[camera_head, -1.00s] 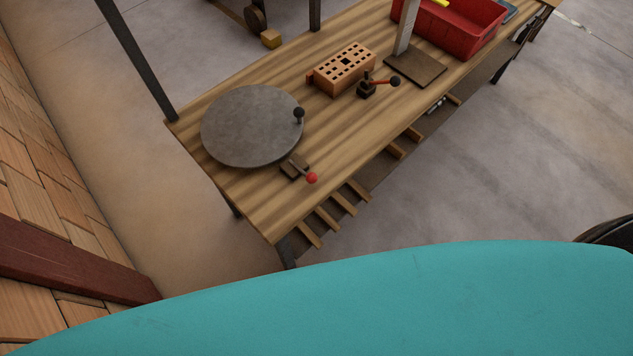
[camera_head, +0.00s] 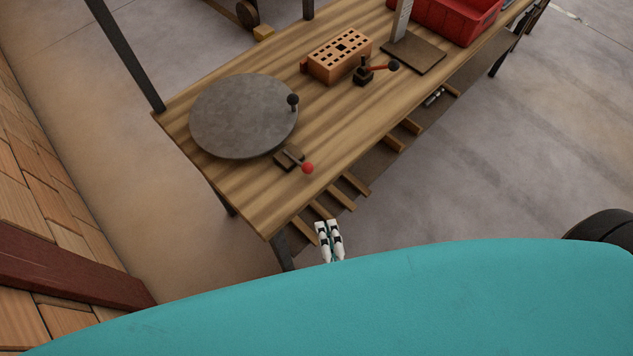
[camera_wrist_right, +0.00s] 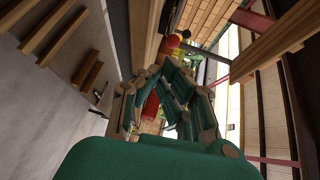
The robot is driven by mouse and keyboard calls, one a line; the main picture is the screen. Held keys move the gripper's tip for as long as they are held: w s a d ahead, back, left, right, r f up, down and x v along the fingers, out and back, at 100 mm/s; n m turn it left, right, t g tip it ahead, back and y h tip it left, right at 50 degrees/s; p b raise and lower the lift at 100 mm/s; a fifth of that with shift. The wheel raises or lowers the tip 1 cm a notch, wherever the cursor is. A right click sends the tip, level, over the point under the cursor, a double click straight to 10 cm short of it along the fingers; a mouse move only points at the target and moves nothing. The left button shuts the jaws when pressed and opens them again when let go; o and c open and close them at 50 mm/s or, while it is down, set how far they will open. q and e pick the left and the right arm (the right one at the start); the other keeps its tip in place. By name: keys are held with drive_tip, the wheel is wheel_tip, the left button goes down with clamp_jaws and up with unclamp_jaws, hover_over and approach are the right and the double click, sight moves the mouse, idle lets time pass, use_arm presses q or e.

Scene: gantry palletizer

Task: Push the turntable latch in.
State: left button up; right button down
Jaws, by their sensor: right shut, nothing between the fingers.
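The turntable (camera_head: 240,118) is a round grey disc with a dark knob (camera_head: 293,99) on its right edge, at the near left end of the wooden bench. The latch (camera_head: 290,157) sits just beside the disc, a dark block with a short rod ending in a red ball (camera_head: 307,168) towards the bench's front edge. My right gripper (camera_head: 327,225) is shut and empty, off the bench's front edge and below the red ball in the picture, apart from it. In the right wrist view my gripper (camera_wrist_right: 180,88) shows large, with the red ball (camera_wrist_right: 173,41) beyond it. My left gripper is out of view.
Wooden slats (camera_head: 350,190) lie below the front edge. A teal surface fills the bottom.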

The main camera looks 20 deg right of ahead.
sight(316, 191)
use_arm(q)
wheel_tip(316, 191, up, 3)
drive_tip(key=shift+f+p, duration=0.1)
drive_tip(key=shift+p, duration=1.15)
use_arm(e)
drive_tip(key=w, duration=1.1)
drive_tip(key=shift+w+d+f, duration=0.15)
drive_tip(key=shift+w+d, duration=0.2)
drive_tip(key=shift+w, duration=0.05)
